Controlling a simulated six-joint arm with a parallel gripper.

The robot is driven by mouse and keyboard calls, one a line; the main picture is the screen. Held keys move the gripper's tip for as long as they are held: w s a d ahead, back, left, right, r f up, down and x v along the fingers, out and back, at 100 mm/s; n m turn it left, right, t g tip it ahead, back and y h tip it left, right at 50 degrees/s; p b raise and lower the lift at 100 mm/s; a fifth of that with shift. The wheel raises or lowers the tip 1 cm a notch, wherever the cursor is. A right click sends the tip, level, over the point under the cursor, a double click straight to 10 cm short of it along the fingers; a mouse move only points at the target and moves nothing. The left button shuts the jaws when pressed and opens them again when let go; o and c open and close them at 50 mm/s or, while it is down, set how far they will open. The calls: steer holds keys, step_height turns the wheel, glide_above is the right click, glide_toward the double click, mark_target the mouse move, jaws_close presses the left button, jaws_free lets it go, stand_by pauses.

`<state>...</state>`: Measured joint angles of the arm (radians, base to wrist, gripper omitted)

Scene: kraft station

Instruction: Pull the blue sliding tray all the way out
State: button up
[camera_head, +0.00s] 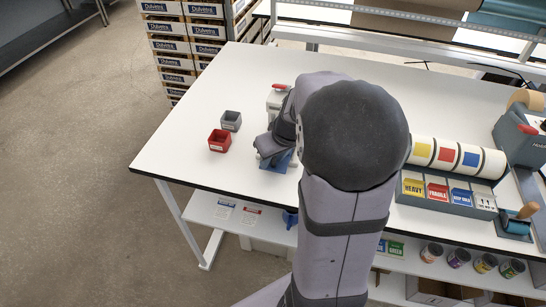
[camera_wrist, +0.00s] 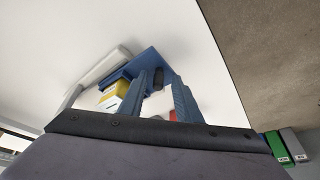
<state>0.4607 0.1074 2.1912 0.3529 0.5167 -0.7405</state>
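The blue sliding tray (camera_head: 285,163) shows in the head view as a small flat blue piece at the front of a grey unit (camera_head: 275,101), mostly hidden by my arm. In the wrist view the blue tray (camera_wrist: 148,59) is a flat plate beyond my fingers. A small dark piece (camera_wrist: 158,77), perhaps its handle, shows between the fingertips. My gripper (camera_wrist: 164,78) has its two fingers apart, with tips close to the tray. Whether they touch the dark piece cannot be told. In the head view the fingers are not clearly visible.
A red bin (camera_head: 219,141) and a grey bin (camera_head: 231,121) stand left of the tray. A yellow-and-white block (camera_wrist: 114,94) sits beside the fingers. The table's front left is clear.

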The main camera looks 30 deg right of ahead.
steer(key=b+v, duration=0.1)
steer(key=v, duration=0.6)
steer(key=shift+r, duration=0.15)
steer(key=shift+s, duration=0.15)
stand_by(0.3)
steer(key=s+f+m, duration=0.2)
steer(key=s+f+m+g, duration=0.1)
steer(key=s+f+m, duration=0.2)
steer(key=shift+a+f+g, duration=0.1)
steer(key=shift+g, duration=0.2)
steer(key=s+a+f+n+g, duration=0.1)
steer(key=s+a+f+n, duration=0.1)
steer(key=a, duration=0.5)
steer(key=s+a+f+n+g, duration=0.1)
steer(key=s+a+f+n, duration=0.2)
steer(key=s+a+f, duration=0.2)
steer(key=shift+s+a+g, duration=0.4)
steer(key=shift+s+a, duration=0.15)
steer(key=shift+a, duration=0.4)
